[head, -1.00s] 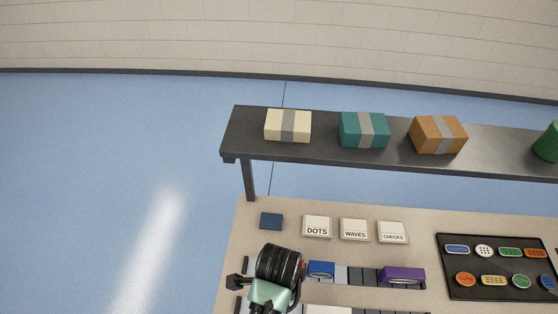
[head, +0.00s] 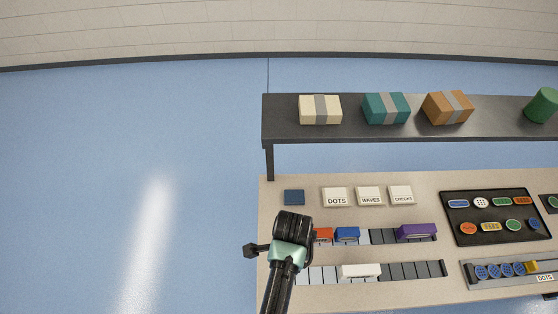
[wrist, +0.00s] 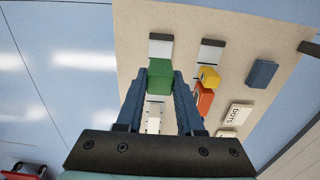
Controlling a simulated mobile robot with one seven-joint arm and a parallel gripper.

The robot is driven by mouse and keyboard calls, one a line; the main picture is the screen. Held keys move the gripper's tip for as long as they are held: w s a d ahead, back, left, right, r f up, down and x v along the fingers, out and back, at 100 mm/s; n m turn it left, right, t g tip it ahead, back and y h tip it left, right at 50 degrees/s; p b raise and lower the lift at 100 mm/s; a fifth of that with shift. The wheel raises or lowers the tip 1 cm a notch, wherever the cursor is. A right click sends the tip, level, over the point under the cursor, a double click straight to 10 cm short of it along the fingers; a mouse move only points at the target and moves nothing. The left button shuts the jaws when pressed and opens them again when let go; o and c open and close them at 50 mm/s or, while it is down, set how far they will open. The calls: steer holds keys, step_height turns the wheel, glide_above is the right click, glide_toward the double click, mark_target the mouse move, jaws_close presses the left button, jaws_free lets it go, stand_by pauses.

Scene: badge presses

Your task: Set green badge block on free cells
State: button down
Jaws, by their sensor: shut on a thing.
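My gripper (wrist: 160,92) is shut on the green badge block (wrist: 160,77), held between the two blue fingers. In the wrist view the block is over the near strip of cells (wrist: 161,48), close to its left end as seen from the head. I cannot tell whether it touches the strip. In the head view my gripper (head: 290,235) hides the block and the strips' left ends. The near strip (head: 407,271) bears a white block (head: 361,271). The far strip (head: 376,237) bears yellow (wrist: 209,76), orange (head: 323,235), blue (head: 347,234) and purple (head: 416,231) blocks.
Behind the strips lie a dark blue tile (head: 294,197) and DOTS (head: 336,197), WAVES (head: 370,195) and CHECKS (head: 401,194) plates. A black badge tray (head: 499,232) and a grey badge rack (head: 500,281) are at right. A raised shelf (head: 285,127) with boxes stands behind.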

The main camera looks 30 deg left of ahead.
steer(key=shift+w+f+b, duration=0.1)
steer(key=shift+f+b, duration=0.5)
steer(key=shift+f, duration=0.1)
step_height(320, 180, down, 8)
steer(key=b, duration=0.6)
steer(key=shift+f+b, duration=0.25)
steer(key=shift+b, duration=0.1)
steer(key=shift+c, duration=2.3)
jaws_free()
steer(key=shift+r, duration=0.15)
steer(key=shift+r+p, duration=5.4)
steer(key=shift+p, duration=0.3)
